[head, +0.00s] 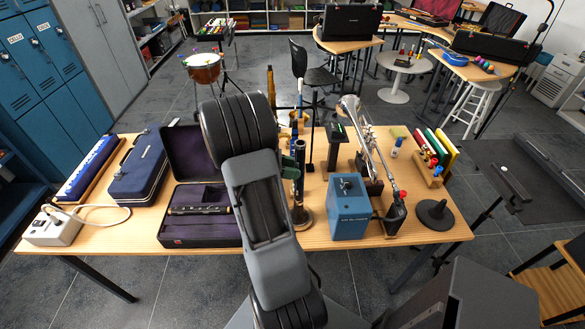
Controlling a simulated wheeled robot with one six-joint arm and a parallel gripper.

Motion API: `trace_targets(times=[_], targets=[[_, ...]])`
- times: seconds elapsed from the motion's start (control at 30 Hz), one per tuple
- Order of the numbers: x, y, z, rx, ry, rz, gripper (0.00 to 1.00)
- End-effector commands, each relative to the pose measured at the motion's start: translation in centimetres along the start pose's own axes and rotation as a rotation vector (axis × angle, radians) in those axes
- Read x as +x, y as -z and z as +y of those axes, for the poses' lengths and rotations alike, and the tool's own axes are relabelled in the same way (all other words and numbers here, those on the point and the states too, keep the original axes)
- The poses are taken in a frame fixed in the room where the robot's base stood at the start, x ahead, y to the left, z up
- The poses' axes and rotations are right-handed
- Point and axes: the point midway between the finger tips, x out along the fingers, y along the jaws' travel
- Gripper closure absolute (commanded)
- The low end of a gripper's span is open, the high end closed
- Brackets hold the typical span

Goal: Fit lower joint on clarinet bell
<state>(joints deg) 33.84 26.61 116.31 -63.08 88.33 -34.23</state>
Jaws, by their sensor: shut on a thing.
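The black lower joint (298,178) stands upright near the middle of the table, just right of my arm. The dark flared clarinet bell (302,217) is at its foot, on the tabletop. The joint is in line above the bell; I cannot tell whether they touch or are fitted. My gripper (298,152) shows only in part beside my arm, at the joint's upper end, and is shut on the lower joint. My arm hides most of the gripper and the area left of the joint.
A blue box (348,207) stands close right of the bell, with a silver trumpet (372,150) on a stand beyond. An open purple-lined case (183,228) holding a black instrument piece (198,210) lies left. A dark disc-based stand (434,213) is at the right edge.

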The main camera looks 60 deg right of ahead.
Motion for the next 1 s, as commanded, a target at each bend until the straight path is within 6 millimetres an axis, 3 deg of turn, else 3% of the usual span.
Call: trace_targets(times=[1.0], targets=[[0.4, 1.3, 0.0, -0.001, 0.001, 0.001, 0.95]])
